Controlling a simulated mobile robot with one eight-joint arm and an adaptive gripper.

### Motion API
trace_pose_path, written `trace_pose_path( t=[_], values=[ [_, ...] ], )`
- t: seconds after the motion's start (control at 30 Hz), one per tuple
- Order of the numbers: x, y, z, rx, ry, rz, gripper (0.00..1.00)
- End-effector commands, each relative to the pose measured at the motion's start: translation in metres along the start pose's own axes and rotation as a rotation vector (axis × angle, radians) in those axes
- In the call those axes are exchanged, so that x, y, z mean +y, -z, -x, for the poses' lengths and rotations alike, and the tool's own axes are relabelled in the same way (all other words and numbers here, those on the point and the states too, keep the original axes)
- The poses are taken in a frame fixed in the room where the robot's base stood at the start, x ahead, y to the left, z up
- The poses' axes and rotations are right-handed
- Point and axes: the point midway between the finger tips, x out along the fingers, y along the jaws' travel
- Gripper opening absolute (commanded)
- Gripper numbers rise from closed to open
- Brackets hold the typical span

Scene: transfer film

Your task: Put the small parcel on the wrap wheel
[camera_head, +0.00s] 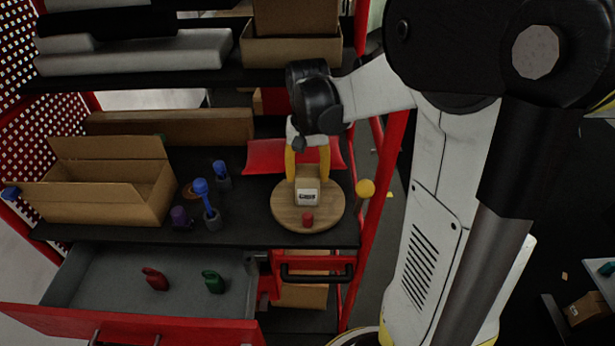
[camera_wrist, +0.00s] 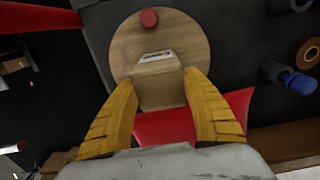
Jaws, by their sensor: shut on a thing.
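The small parcel (camera_head: 307,186) is a brown cardboard box with a white label. It is between the yellow fingers of my gripper (camera_head: 307,168), which are shut on it. The wrap wheel (camera_head: 284,210) is a round wooden disc on the black bench, with a small red knob (camera_head: 307,220) near its front edge. The parcel is over the wheel's middle; I cannot tell whether it touches the surface. In the wrist view the parcel (camera_wrist: 160,88) sits between both fingers (camera_wrist: 160,100), with the wheel (camera_wrist: 185,35) beyond it.
An open cardboard box (camera_head: 92,200) stands at the bench's left. Blue-topped tools (camera_head: 204,197) stand between it and the wheel. A red sloped piece (camera_head: 265,156) lies behind the wheel. An open drawer (camera_head: 110,275) below holds red and green items.

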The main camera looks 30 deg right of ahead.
Motion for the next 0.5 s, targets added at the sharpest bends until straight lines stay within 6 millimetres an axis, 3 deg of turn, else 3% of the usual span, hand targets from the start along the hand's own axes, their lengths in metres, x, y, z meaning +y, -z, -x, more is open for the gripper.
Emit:
trace_pose_path(
  t=[0.27, 0.3, 0.33, 0.5],
  values=[
    [0.0, 0.0, -0.0029, 0.0, 0.0, 0.0, 0.13],
    [0.0, 0.0, -0.0019, 0.0, 0.0, 0.0, 0.65],
    [0.0, 0.0, -0.0017, 0.0, 0.0, 0.0, 0.73],
    [0.0, 0.0, -0.0015, 0.0, 0.0, 0.0, 0.73]
  ],
)
